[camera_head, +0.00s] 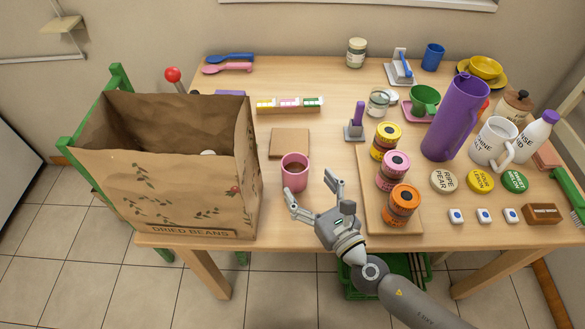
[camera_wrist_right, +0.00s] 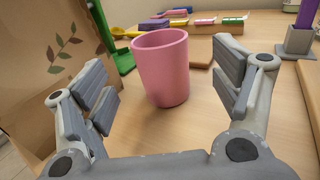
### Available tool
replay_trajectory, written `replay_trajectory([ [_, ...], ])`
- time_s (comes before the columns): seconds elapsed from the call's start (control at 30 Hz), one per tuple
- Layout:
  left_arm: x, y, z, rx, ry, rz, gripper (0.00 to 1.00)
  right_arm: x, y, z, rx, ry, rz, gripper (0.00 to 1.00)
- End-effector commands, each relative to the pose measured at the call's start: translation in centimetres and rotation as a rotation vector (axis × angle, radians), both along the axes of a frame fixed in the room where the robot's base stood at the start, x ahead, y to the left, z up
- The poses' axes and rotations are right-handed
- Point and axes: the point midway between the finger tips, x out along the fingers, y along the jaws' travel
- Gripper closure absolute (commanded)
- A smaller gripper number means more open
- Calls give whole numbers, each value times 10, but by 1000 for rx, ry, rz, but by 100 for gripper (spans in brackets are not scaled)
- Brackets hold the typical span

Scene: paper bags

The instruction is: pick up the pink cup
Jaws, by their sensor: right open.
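The pink cup (camera_head: 295,178) stands upright on the wooden table, just right of the large paper bag. It holds something brown inside. My right gripper (camera_head: 311,194) is open just in front of the cup, at its near right side. In the right wrist view the pink cup (camera_wrist_right: 162,68) stands ahead, between the two spread fingers of my gripper (camera_wrist_right: 165,92). The fingers do not appear to touch it. My left gripper is not in view.
The tall paper bag (camera_head: 180,195) stands close on the left. A square brown board (camera_head: 290,142) lies behind the cup. A wooden board (camera_head: 375,220) with stacked tins (camera_head: 401,202) is to the right. A purple jug (camera_head: 455,120) and white mug (camera_head: 491,142) stand farther right.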

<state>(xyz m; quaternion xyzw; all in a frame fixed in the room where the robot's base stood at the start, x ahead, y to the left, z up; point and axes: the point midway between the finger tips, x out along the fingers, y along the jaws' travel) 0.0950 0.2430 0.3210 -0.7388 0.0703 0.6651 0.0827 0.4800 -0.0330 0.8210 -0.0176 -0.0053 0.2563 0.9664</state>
Motion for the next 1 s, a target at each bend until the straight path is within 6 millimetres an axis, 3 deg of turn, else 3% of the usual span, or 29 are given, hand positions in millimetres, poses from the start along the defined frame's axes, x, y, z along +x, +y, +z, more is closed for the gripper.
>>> replay_trajectory([
  [0.23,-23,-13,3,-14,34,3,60,22,12,0,0,0,-1,17],
  [0.63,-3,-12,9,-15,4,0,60,62,35,-1,2,0,-1,17],
  [0.97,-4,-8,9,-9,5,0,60,67,37,-2,1,0,-1,17],
  [1.0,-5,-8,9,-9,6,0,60,67,37,-2,1,0,-1,22],
])
